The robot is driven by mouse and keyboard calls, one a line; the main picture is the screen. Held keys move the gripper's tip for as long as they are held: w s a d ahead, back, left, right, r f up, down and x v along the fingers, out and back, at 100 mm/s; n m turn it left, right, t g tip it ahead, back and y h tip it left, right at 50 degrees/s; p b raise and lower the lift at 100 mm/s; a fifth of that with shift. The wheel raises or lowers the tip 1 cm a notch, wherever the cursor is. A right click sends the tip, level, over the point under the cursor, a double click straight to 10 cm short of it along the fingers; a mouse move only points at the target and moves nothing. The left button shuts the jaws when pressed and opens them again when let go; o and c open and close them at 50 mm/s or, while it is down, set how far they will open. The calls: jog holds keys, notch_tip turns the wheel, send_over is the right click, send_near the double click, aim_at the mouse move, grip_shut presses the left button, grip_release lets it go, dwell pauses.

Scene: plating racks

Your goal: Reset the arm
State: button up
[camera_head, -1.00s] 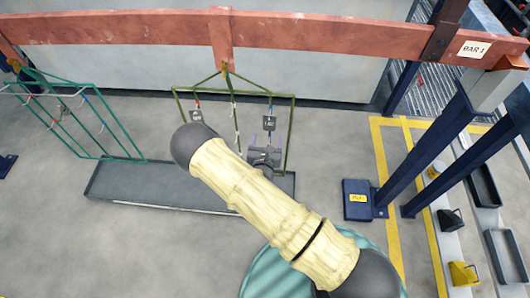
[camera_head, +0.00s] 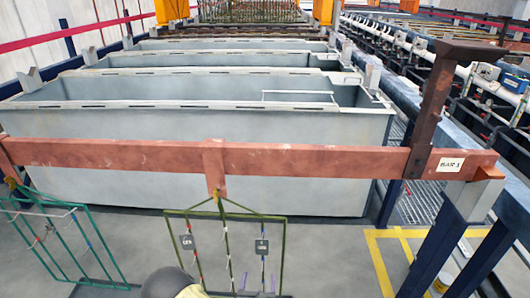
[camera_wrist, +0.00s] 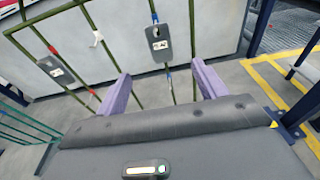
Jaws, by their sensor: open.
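My gripper (camera_wrist: 156,92) shows in the wrist view with two purple fingers spread apart and nothing between them. In front of it hangs an olive-green wire rack (camera_wrist: 217,55). A grey tag (camera_wrist: 158,42) on the rack shows beyond the gap between the fingers, and another grey tag (camera_wrist: 55,70) hangs further left. In the head view the same rack (camera_head: 284,258) hangs from the red-brown bar (camera_head: 300,160).
A teal rack (camera_head: 82,245) hangs at the left of the bar. Large grey tanks (camera_head: 180,180) stand behind the bar. A dark upright post (camera_head: 432,100) and blue supports (camera_head: 440,245) stand at the right, near yellow floor lines (camera_head: 378,262).

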jog(key=s+d+r+m+g+h+p, duration=0.15)
jog(key=d+r+m+g+h, duration=0.25)
jog(key=d+r+m+h, duration=0.4)
jog(key=s+d+r+m+g+h+p, duration=0.15)
jog(key=d+r+m+g+h, duration=0.35)
jog(key=d, duration=0.6)
jog(key=s+d+r+m+g+y+p, duration=0.1)
jog(key=s+d+r+m+g+y, duration=0.1)
jog(key=s+m+g, duration=0.25)
jog(key=s+d+r+m+g+y+p, duration=0.1)
jog(key=s+d+r+m+g+y, duration=0.15)
jog(key=s+m, duration=0.25)
jog(key=s+a+r+m+t+y+p, duration=0.1)
jog(key=a+r+m+t+y+p, duration=0.1)
jog(key=a+r+m+y, duration=0.3)
notch_tip(320, 180, up, 8)
jog(key=m+y+p, duration=0.1)
jog(key=m+y, duration=0.3)
jog(key=m, duration=0.4)
jog(key=shift+f, duration=0.15)
